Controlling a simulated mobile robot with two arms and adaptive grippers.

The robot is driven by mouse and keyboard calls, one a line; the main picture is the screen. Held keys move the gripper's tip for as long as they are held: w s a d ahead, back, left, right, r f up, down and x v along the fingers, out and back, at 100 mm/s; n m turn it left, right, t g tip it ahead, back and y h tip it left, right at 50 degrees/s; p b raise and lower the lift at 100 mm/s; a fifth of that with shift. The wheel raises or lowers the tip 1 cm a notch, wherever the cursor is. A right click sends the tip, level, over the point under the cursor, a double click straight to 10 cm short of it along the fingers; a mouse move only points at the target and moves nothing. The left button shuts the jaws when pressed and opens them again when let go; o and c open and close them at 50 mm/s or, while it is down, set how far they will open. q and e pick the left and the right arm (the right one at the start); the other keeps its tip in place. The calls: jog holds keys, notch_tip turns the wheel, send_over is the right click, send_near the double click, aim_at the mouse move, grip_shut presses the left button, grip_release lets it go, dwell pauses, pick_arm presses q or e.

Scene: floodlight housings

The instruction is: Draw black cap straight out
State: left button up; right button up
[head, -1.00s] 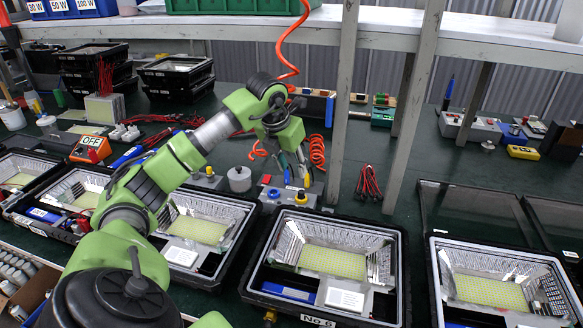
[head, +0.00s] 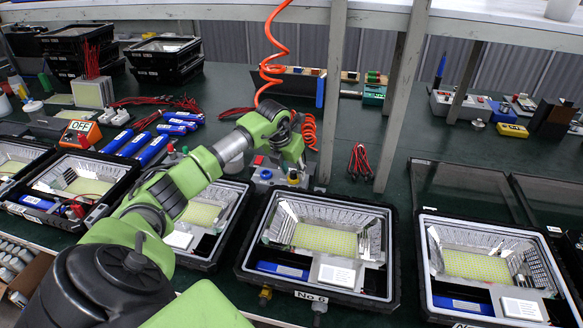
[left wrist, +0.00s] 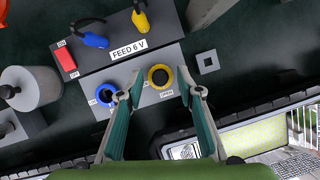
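My left gripper (left wrist: 158,95) is open, its two teal fingers apart in the left wrist view. Between and beyond the fingertips is a yellow ring (left wrist: 151,77) with a dark round centre, on a grey box; I cannot tell whether that centre is the black cap. A blue ring (left wrist: 88,91) with a dark centre sits left of the left fingertip. In the head view the left gripper hangs over the small grey feed box (head: 266,176) behind the No 6 housing (head: 243,262); its fingertips are hard to make out. My right gripper is not in view.
A blue plug (left wrist: 95,40) and a yellow plug (left wrist: 140,20) stand on the box labelled FEED 6 V. A grey cylinder (left wrist: 38,88) stands left of it. A shelf post (head: 333,95) rises close to the gripper. More housings line the bench front.

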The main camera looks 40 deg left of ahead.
aim_at(292, 173)
pick_arm(q)
grip_shut()
jog(key=shift+r, duration=0.25)
jog(key=shift+r+p, duration=1.45)
jog(key=shift+r, duration=0.45)
jog(key=shift+r, duration=0.15)
